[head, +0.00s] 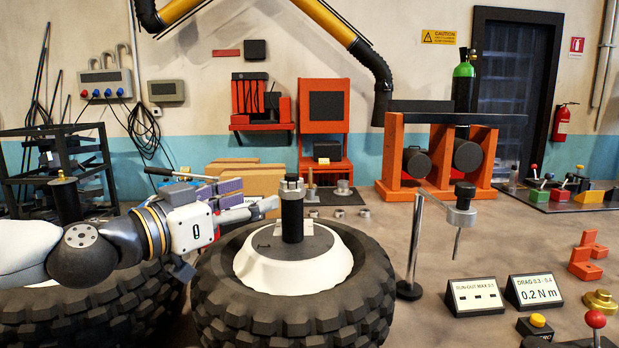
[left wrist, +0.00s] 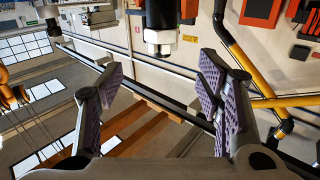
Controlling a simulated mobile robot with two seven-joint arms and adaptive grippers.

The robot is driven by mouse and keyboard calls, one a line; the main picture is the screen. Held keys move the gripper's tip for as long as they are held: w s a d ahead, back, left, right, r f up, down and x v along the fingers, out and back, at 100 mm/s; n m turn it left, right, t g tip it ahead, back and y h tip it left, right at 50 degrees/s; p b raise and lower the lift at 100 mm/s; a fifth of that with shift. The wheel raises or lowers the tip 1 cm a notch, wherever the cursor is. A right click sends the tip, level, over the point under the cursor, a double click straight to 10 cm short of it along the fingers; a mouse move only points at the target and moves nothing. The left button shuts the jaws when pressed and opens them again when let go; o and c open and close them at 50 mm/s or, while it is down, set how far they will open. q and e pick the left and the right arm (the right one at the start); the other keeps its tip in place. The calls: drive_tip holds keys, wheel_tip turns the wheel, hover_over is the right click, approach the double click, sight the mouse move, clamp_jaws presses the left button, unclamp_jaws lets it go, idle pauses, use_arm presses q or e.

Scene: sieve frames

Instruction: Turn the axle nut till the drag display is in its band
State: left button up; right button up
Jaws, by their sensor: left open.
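The axle nut (head: 291,184) is a pale metal nut on top of the dark upright axle (head: 292,221), which rises from the white hub of a big tyre. My left gripper (head: 250,200) is open and lies level just left of the nut, apart from it. In the left wrist view the nut (left wrist: 160,42) shows beyond the spread purple-padded fingers (left wrist: 165,82), with nothing between them. The drag display (head: 540,291) reads 0.2 N m, under a label of 0.3 to 0.4. My right gripper is not in view.
The knobbly tyre (head: 290,318) fills the front middle, with another at left. Right of it stands a post (head: 412,250) with a dial gauge (head: 461,208). The run-out display (head: 476,296) shows dashes. Cardboard-coloured blocks (head: 265,182) stand behind the gripper.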

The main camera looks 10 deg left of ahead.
sight(282, 187)
use_arm(q)
drive_tip(key=w, duration=0.1)
drive_tip(key=w+d+f+b, duration=0.1)
drive_tip(key=w, duration=0.2)
drive_tip(key=shift+w+d+f+b, duration=0.2)
drive_tip(key=shift+w+d+b, duration=0.05)
drive_tip(key=shift+d+b, duration=0.15)
drive_tip(key=x, duration=0.3)
drive_tip(key=b+x, duration=0.1)
drive_tip(key=x, duration=0.1)
drive_tip(key=shift+r, duration=0.3)
drive_tip(key=shift+w+d+r, duration=0.25)
drive_tip(key=shift+w+r, duration=0.1)
drive_tip(key=shift+w, duration=0.1)
drive_tip(key=c, duration=1.2)
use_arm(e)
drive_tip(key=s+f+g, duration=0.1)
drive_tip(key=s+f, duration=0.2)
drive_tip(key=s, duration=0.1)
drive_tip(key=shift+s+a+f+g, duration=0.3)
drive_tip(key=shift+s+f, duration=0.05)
